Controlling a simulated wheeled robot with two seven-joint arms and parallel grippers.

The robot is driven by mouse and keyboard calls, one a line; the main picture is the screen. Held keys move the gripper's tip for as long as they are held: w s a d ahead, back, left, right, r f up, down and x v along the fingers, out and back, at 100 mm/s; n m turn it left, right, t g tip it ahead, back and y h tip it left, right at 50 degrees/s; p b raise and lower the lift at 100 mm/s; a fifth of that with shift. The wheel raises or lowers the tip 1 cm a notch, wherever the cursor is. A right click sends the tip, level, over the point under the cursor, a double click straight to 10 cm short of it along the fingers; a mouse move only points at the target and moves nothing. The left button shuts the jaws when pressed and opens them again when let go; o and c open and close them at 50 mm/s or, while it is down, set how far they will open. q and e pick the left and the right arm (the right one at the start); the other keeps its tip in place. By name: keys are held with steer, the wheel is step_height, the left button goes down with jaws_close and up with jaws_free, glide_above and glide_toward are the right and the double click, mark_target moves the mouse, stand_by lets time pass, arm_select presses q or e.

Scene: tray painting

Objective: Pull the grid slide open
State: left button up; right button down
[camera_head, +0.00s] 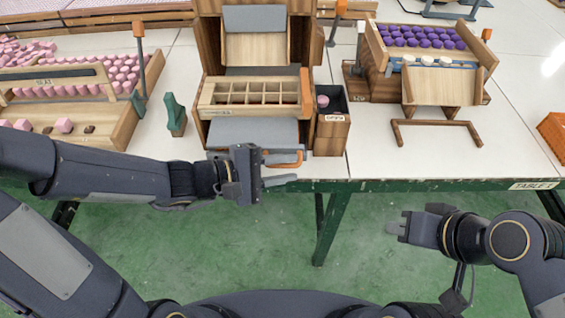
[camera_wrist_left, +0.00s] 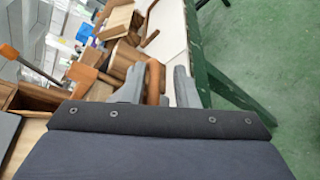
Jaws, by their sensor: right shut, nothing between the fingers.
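The grid slide (camera_head: 254,98) is a wooden frame with several small compartments, set in the tall wooden station over a grey slanted panel. An orange bar stands at its right end. An orange handle (camera_head: 291,162) sticks out at the table's front edge, below the station. My left gripper (camera_head: 284,168) is open, its fingers on either side of this handle. In the left wrist view the handle (camera_wrist_left: 154,82) lies between the two fingers, closer to the left one, with a gap on the right. My right gripper (camera_head: 398,228) is shut and empty, in front of the table.
A small dark bin (camera_head: 331,118) stands right of the grid. A wooden rack with purple pieces (camera_head: 421,37) and a low wooden frame (camera_head: 437,124) are further right. A tray with pink pieces (camera_head: 95,108) and a green stand (camera_head: 175,114) are left.

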arm_select(q)
steer(key=shift+o, duration=0.4)
steer(key=shift+s+d, duration=0.1)
steer(key=shift+r, duration=0.1)
steer(key=shift+a+r, duration=0.1)
steer(key=shift+a, duration=0.3)
steer(key=p+v, duration=0.1)
steer(key=v, duration=0.6)
steer(key=shift+s, duration=0.1)
steer(key=s+a+r+m+g+y+p, duration=0.2)
steer(key=s+a+r+m+y+p, duration=0.15)
steer(key=s+r+m+p, duration=0.3)
steer(key=s+a+r+m+t+y+p, duration=0.2)
steer(key=s+a+r+y+p, duration=0.1)
steer(key=a+y, duration=0.4)
steer(key=s+a, duration=0.1)
steer(key=a, duration=0.2)
steer(key=shift+s+r+t+p, duration=0.25)
steer(key=shift+r+t+p, duration=0.05)
steer(key=shift+r+p, duration=0.05)
